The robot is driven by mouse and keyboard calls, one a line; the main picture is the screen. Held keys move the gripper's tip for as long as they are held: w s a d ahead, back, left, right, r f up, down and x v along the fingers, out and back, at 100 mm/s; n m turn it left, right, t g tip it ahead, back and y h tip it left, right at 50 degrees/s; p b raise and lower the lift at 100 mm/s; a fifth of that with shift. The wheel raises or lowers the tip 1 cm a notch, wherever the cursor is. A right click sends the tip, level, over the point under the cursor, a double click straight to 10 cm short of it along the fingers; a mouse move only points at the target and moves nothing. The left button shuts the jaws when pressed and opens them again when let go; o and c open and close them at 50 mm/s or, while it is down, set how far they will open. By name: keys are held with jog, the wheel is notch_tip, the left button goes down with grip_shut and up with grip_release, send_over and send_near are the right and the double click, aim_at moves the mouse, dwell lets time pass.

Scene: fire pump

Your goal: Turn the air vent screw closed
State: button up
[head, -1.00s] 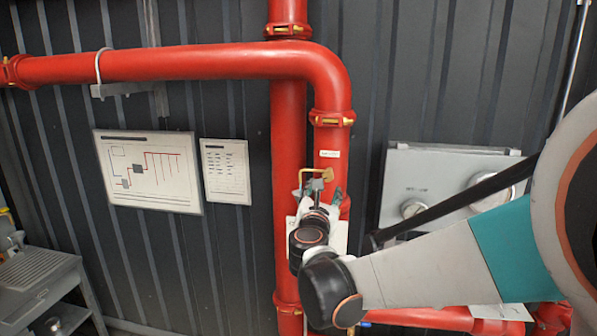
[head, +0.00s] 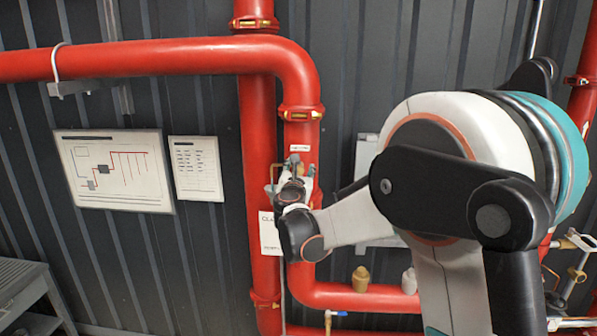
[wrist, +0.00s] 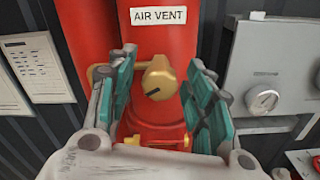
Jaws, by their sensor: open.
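The air vent screw (wrist: 158,82) is a brass knob with a dark slot, on the red pipe under the "AIR VENT" label (wrist: 158,16) in the wrist view. The slot looks tilted slightly from horizontal. My gripper (wrist: 160,85) is open, with one teal-padded finger on each side of the screw. The fingers look apart from the screw, though depth is hard to judge. In the head view my gripper (head: 294,168) is at the right-hand vertical pipe (head: 303,136), below a small label, and hides the screw there.
A brass pipe (wrist: 104,72) bends out left of the screw. A wall diagram (head: 115,172) and a text sheet (head: 197,168) hang left of the pipes. A grey cart (head: 25,290) stands lower left.

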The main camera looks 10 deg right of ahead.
jog(key=c, duration=1)
jog(key=shift+c, duration=0.2)
jog(key=shift+m+b, duration=0.35)
jog(key=shift+m, duration=0.05)
jog(key=m+b, duration=0.2)
jog(key=m, duration=0.1)
jog(key=shift+f+m, duration=0.1)
jog(key=shift+m, duration=0.3)
jog(key=m+b, duration=0.2)
jog(key=m, duration=0.3)
jog(key=m+b, duration=0.2)
jog(key=m, duration=0.5)
jog(key=shift+m, duration=0.3)
jog(key=m+b, duration=0.1)
jog(key=m, duration=0.5)
jog(key=shift+s+m+b, duration=0.1)
jog(key=shift+m+b, duration=0.2)
jog(key=shift+b, duration=0.05)
